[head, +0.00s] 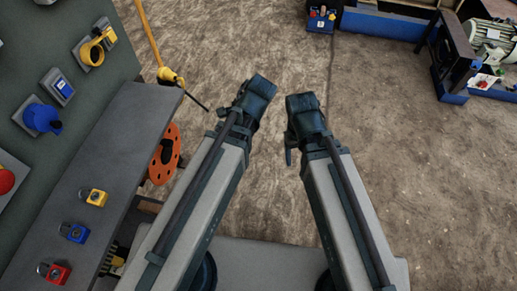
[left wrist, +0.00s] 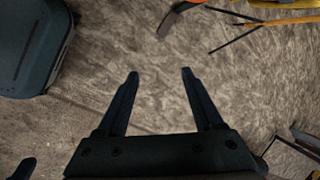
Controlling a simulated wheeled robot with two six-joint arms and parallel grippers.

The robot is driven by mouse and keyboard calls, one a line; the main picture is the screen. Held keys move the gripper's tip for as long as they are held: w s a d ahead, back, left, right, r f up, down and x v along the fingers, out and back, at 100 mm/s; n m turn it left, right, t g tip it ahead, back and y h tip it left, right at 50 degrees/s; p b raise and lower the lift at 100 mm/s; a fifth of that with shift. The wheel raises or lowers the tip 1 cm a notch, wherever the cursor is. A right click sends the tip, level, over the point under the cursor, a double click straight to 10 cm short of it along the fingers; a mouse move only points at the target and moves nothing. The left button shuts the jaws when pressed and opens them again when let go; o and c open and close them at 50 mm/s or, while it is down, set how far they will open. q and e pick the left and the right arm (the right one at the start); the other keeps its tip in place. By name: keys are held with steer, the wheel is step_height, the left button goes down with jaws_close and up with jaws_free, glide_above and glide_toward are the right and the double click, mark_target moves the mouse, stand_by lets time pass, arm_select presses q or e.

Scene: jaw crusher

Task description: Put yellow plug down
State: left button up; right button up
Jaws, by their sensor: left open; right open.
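A yellow round plug-like fitting (head: 92,50) sits at a yellow-and-grey socket on the grey panel at the upper left of the head view. I cannot tell how far it is seated. My left gripper shows in the left wrist view (left wrist: 158,74) with its two dark fingers apart and nothing between them, above the bare floor. In the head view its fingers are mostly hidden by my wrist. My right gripper (head: 290,152) is open, with its fingers largely hidden under the wrist, and no object shows in it. Both grippers are right of the panel, well apart from the yellow fitting.
A blue plug-like fitting (head: 42,118) is lower on the panel. Yellow (head: 94,197), blue (head: 75,233) and red (head: 54,273) padlocks lie on the grey shelf (head: 112,165). An orange disc (head: 163,155) stands beside it. Blue-based machinery (head: 385,24) is at the back. The middle floor is clear.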

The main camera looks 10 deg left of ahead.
arm_select(q)
steer(key=s+d+f+n+g+h, duration=0.2)
steer(key=s+d+n+h, duration=0.1)
steer(key=s+d+n, duration=0.3)
steer(key=s+d, duration=0.2)
steer(key=d, duration=0.1)
steer(key=shift+s, duration=0.2)
